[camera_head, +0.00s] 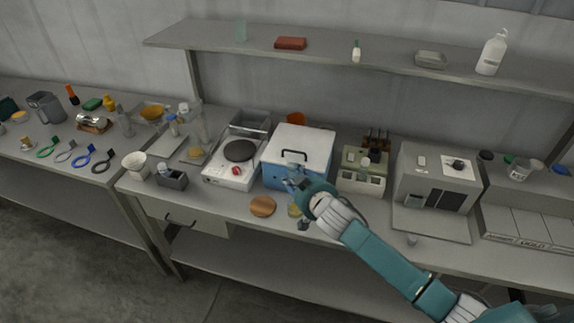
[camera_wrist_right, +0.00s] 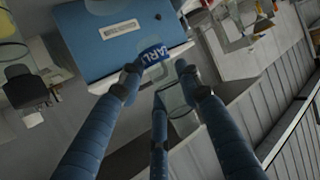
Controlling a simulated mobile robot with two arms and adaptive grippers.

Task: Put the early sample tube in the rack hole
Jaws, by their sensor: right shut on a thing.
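My right gripper (camera_head: 292,184) is in front of the blue box with the white lid (camera_head: 297,157), above the bench. In the right wrist view its fingers (camera_wrist_right: 158,80) are shut on a clear tube (camera_wrist_right: 180,100) with a blue band, on which I read "ARLY". The tube's lower end shows between and beyond the fingers; part of it is hidden by them. A dark rack-like holder with several uprights (camera_head: 377,138) stands behind the beige device; I cannot make out its holes or tell whether it is the task's rack. My left gripper is not in view.
The beige device (camera_head: 362,172) stands right of the blue box, and a white hot plate (camera_head: 233,165) stands left of it. A brown round disc (camera_head: 263,206) lies near the bench's front edge. A grey instrument (camera_head: 437,180) is farther right. A shelf (camera_head: 340,57) runs above.

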